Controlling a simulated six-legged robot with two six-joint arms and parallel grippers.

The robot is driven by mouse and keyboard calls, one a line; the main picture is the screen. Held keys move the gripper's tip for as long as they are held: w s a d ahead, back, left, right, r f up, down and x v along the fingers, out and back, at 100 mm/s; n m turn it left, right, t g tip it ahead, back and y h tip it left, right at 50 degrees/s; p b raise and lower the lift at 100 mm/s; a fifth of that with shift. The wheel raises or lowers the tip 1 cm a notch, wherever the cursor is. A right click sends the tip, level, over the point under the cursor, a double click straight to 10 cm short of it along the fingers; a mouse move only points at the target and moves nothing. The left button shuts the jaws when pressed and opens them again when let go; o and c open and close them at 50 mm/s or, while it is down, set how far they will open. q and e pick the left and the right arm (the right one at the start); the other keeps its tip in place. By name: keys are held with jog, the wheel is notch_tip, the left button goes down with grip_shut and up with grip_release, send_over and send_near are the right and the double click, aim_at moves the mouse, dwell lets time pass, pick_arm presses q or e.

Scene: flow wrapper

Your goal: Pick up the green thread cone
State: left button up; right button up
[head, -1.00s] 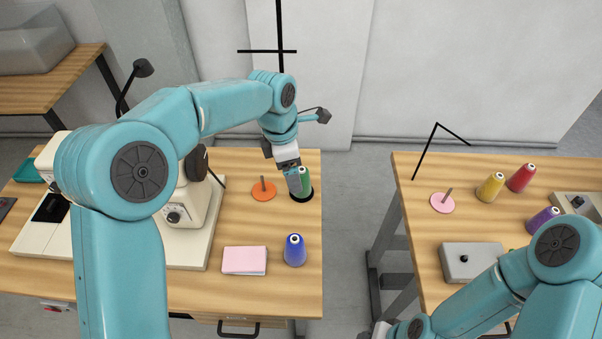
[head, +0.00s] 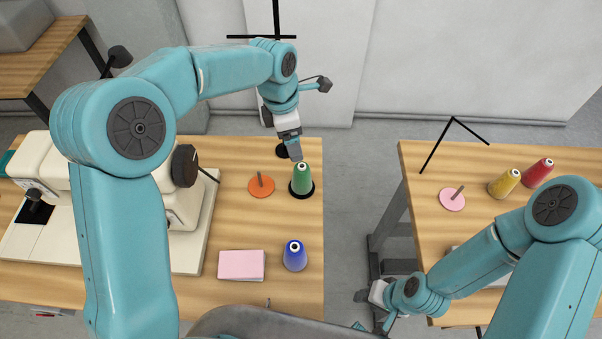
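The green thread cone (head: 302,181) stands upright on a black round base (head: 302,194) near the right edge of the left table. My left gripper (head: 295,156) is just above and behind the cone in the picture, with its tip close to the cone's top. I cannot tell whether it touches the cone or how far its fingers are apart. My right gripper (head: 361,309) is low over the gap between the tables, far from the cone. Its finger opening is unclear.
An orange disc with a peg (head: 261,187), a blue cone (head: 295,256) and a pink pad (head: 241,265) lie near the green cone. A sewing machine (head: 180,205) stands left. The right table (head: 415,165) holds yellow (head: 504,183) and red cones (head: 537,172).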

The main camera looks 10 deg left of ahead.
aim_at(303, 172)
pick_arm(q)
jog(key=f, duration=0.3)
jog(key=d+f, duration=0.1)
jog(key=f, duration=0.2)
jog(key=f+p, duration=0.1)
jog(key=f, duration=0.2)
jog(key=shift+w+d, duration=0.2)
jog(key=shift+s+f, duration=0.1)
jog(key=shift+s, duration=0.05)
jog(key=shift+d+f, duration=0.15)
jog(key=shift+f, duration=0.15)
jog(key=f, duration=0.1)
jog(key=f+p, duration=0.1)
jog(key=f, duration=0.2)
jog(key=shift+w+d+p, duration=0.3)
jog(key=shift+w, duration=0.05)
jog(key=shift+s+f, duration=0.15)
jog(key=shift+f, duration=0.2)
jog(key=shift+d, duration=0.1)
jog(key=shift+c, duration=0.3)
